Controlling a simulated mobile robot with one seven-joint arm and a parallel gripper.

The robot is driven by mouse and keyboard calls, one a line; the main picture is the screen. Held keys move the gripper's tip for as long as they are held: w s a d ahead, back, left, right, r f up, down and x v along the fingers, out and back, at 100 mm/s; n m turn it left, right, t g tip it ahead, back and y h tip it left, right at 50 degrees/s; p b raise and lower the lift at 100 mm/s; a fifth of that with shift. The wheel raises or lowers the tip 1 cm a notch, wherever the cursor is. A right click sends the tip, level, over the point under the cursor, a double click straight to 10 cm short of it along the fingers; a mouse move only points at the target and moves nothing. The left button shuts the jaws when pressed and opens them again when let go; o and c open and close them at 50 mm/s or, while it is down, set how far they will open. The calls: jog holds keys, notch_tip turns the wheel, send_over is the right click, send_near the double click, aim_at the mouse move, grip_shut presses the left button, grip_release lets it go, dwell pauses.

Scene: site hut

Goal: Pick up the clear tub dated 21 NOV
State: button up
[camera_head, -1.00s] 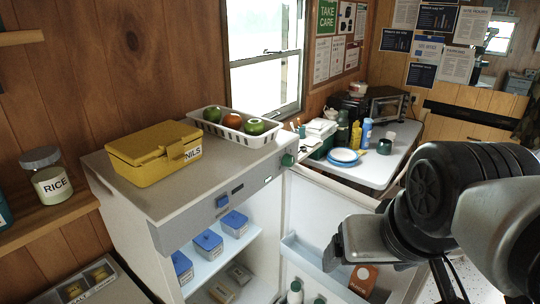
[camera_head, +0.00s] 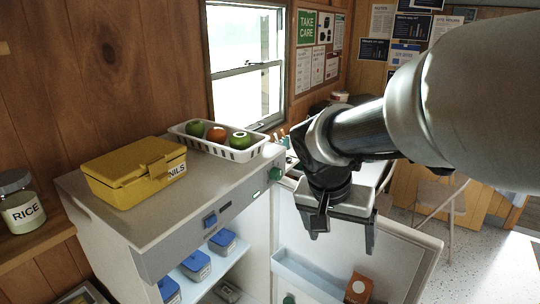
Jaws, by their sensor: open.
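The open fridge holds several tubs with blue lids on its upper shelf, one (camera_head: 222,242) at the right, one (camera_head: 196,265) in the middle and one (camera_head: 169,290) at the lower left. Their labels are too small to read, so I cannot tell which is dated 21 NOV. A greyish container (camera_head: 228,291) sits on the shelf below, partly cut off. My gripper (camera_head: 340,236) is open and empty, pointing down in front of the open fridge door, to the right of the tubs and apart from them.
The fridge door (camera_head: 390,255) stands open at the right, with an orange carton (camera_head: 359,288) in its rack. On the fridge top are a yellow box (camera_head: 135,172) and a white basket (camera_head: 240,153) of fruit. A RICE jar (camera_head: 22,212) stands on the left shelf.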

aim_at(223, 236)
jog(key=w+a+f+m+y, duration=0.4)
jog(key=w+a+f+m, duration=0.75)
jog(key=f, duration=0.55)
jog(key=w+a+f+m+y, duration=0.4)
jog(key=w+a+f+m, duration=0.4)
jog(key=w+a+f, duration=0.6)
jog(key=shift+n, duration=0.25)
jog(key=w+a+b, duration=0.1)
jog(key=w+a+f, duration=0.1)
jog(key=w+a+b, duration=0.1)
jog(key=w, duration=0.1)
jog(key=shift+w+f+b, duration=0.1)
jog(key=shift+f+b, duration=0.25)
jog(key=w+a, duration=0.1)
jog(key=a, duration=0.2)
jog(key=w+a, duration=0.1)
jog(key=shift+w+a, duration=0.25)
jog(key=shift+w, duration=0.05)
jog(key=shift+w+a+f, duration=0.1)
jog(key=shift+a+f, duration=0.15)
jog(key=shift+w+a+f, duration=0.1)
jog(key=shift+w+f, duration=0.05)
jog(key=shift+f, duration=0.15)
